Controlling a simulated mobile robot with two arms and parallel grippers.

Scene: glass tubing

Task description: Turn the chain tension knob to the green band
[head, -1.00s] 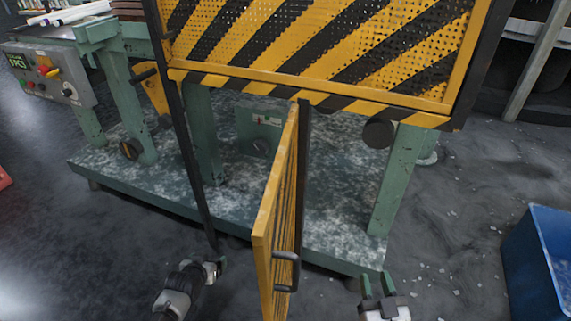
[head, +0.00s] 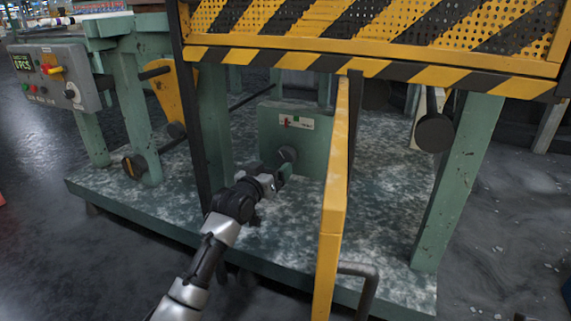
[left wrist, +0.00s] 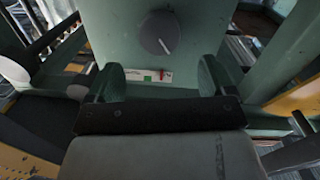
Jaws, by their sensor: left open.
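The chain tension knob (head: 288,153) is a round grey dial on the front of a green box (head: 318,148) under the machine. In the left wrist view the knob (left wrist: 158,33) has a white pointer line slanting toward the label side. A white label (head: 297,122) with a red mark is above the knob in the head view; in the left wrist view the label (left wrist: 140,77) also shows a small green patch beside the red. My left gripper (head: 284,170) is open just in front of the knob, its fingers spread and empty. My right gripper is out of view.
The open yellow guard door (head: 333,210) stands upright just right of my left arm. A black post (head: 197,130) is to the left. The striped guard panel (head: 370,30) hangs above. A control box (head: 52,75) is at the far left.

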